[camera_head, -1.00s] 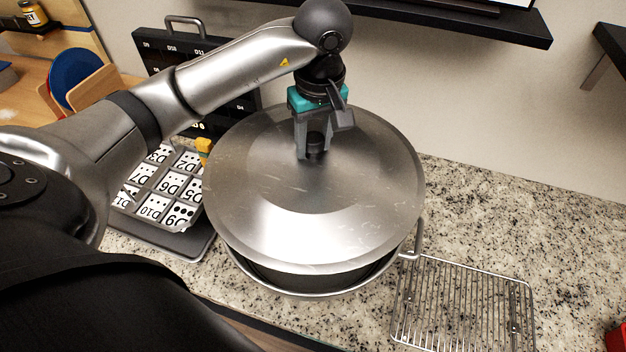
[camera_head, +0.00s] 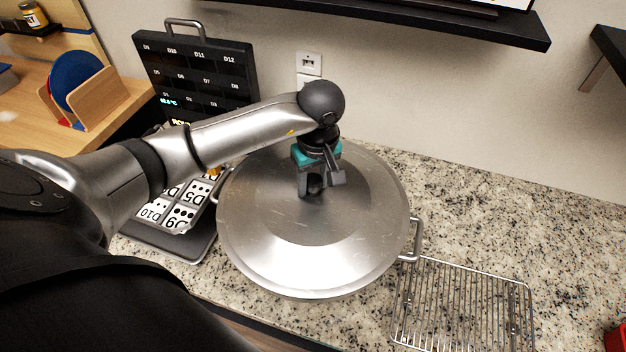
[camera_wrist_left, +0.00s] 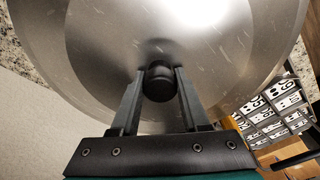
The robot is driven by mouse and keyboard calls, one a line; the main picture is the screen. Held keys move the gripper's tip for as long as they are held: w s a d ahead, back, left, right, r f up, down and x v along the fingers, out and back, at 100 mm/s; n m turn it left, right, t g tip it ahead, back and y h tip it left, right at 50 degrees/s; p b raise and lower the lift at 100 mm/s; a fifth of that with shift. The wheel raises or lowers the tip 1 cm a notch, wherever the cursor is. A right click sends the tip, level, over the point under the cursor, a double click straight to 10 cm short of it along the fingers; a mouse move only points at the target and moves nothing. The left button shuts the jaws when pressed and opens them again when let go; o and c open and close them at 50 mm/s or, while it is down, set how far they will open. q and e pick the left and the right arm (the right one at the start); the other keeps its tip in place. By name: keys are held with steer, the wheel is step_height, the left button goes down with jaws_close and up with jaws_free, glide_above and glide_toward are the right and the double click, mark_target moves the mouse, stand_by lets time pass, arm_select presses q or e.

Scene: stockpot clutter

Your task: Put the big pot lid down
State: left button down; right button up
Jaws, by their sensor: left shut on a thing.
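The big pot lid (camera_head: 270,250) is a wide, round metal disc in the middle of the head view. Whether the lid touches the pot's rim all round is hidden. My left gripper (camera_head: 313,190) is above the lid's centre, shut on its black knob. The left wrist view shows the two fingers on either side of the knob (camera_wrist_left: 159,82), with the lid (camera_wrist_left: 90,50) beyond. My right gripper is not in view.
A wire rack (camera_head: 462,305) lies on the speckled counter (camera_head: 490,215) right of the pot. A grey tray with numbered cards (camera_head: 165,238) is at the left, partly under my arm. A black panel with a handle (camera_head: 200,65) stands behind. The counter's right side is mostly clear.

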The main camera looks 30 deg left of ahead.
arm_select(q)
steer(key=shift+c, duration=2)
jaws_free()
steer(key=shift+r, duration=0.1)
step_height(320, 180, up, 12)
steer(key=d, duration=0.1)
steer(key=shift+s+d+b, duration=0.15)
steer(key=shift+s+b, duration=0.15)
steer(key=shift+s, duration=0.1)
steer(key=shift+s, duration=0.1)
